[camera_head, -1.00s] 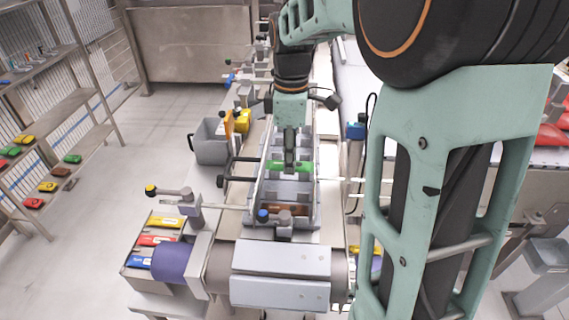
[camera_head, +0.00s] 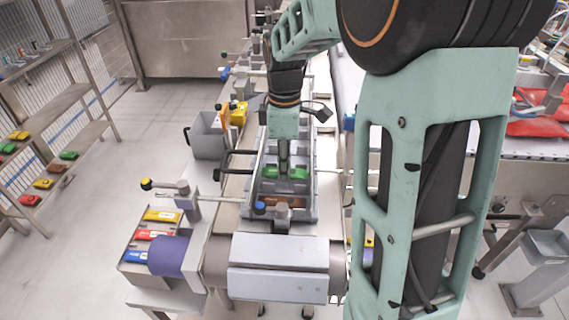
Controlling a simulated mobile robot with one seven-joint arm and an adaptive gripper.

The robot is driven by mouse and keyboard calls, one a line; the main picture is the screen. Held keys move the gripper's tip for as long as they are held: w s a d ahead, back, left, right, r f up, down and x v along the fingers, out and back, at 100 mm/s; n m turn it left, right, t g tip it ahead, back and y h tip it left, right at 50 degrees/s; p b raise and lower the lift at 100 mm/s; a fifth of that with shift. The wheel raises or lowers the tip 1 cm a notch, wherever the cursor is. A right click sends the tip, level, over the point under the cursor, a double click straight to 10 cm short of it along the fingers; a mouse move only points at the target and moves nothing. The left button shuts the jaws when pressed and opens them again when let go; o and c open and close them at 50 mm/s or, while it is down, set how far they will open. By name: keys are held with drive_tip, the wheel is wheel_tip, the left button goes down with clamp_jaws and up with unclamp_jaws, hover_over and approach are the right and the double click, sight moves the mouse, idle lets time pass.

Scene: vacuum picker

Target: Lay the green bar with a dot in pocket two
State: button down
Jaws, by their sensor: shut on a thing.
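The green bar (camera_head: 298,174) lies low within the grey pocketed tray (camera_head: 312,208), one pocket behind the brown bar's pocket. My gripper (camera_head: 283,174) points straight down and is shut on the green bar near its middle, its fingers covering part of it. A dot on the bar is too small to make out. I cannot tell whether the bar touches the pocket floor.
A brown bar (camera_head: 285,202) lies in the tray's near pocket. A grey bin (camera_head: 208,137) is at left. Yellow, red and blue packs (camera_head: 155,235) lie front left.

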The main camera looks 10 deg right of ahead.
drive_tip(key=c, duration=1.7)
unclamp_jaws()
drive_tip(key=shift+o, duration=0.2)
drive_tip(key=shift+r, duration=0.1)
wheel_tip(320, 180, up, 13)
drive_tip(key=p, duration=0.1)
drive_tip(key=shift+p, duration=0.3)
